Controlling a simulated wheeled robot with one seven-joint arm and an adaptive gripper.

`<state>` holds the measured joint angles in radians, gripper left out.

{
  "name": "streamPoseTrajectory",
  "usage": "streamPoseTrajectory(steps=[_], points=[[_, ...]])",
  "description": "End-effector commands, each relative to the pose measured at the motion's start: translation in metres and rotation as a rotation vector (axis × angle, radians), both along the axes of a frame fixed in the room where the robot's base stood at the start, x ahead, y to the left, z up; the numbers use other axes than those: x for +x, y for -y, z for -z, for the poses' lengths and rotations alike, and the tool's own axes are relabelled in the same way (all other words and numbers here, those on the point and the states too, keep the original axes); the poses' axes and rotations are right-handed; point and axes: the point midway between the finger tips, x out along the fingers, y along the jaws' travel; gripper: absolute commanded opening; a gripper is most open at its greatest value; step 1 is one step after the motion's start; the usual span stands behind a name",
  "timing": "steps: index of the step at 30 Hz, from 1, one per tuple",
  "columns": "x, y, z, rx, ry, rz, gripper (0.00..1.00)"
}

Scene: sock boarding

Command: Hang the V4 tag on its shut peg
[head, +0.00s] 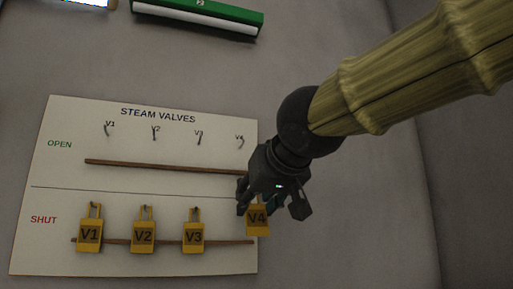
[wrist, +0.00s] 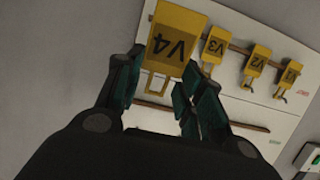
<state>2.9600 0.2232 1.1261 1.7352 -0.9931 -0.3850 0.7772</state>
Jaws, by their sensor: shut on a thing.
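My gripper (head: 272,193) is shut on the yellow V4 tag (head: 258,219), at the right edge of the white board (head: 140,262) in the lower SHUT row. The tag hangs upright below the fingers in the head view. In the wrist view the V4 tag (wrist: 172,40) appears upside down, with its narrow loop between the fingers (wrist: 160,82). The V4 shut peg is not visible; the gripper and tag cover that area. I cannot tell whether the tag touches the board or peg. The V4 open peg (head: 240,142) is empty.
Tags V1 (head: 89,234), V2 (head: 143,236) and V3 (head: 193,237) hang on their SHUT pegs, left of V4. A brown rail (head: 165,165) crosses the upper row; another rail (head: 117,241) runs behind the tags. A green-and-white box (head: 210,17) sits above the board.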

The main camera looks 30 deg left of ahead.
Motion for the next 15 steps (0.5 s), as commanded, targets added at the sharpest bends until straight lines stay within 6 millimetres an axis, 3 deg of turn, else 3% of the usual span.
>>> streamPoseTrajectory(steps=[5,15], points=[[0.0000,0.0011,0.0123,-0.014,-0.014,0.001,0.28],[0.0076,-0.0086,0.0133,-0.017,-0.014,0.000,0.28]])
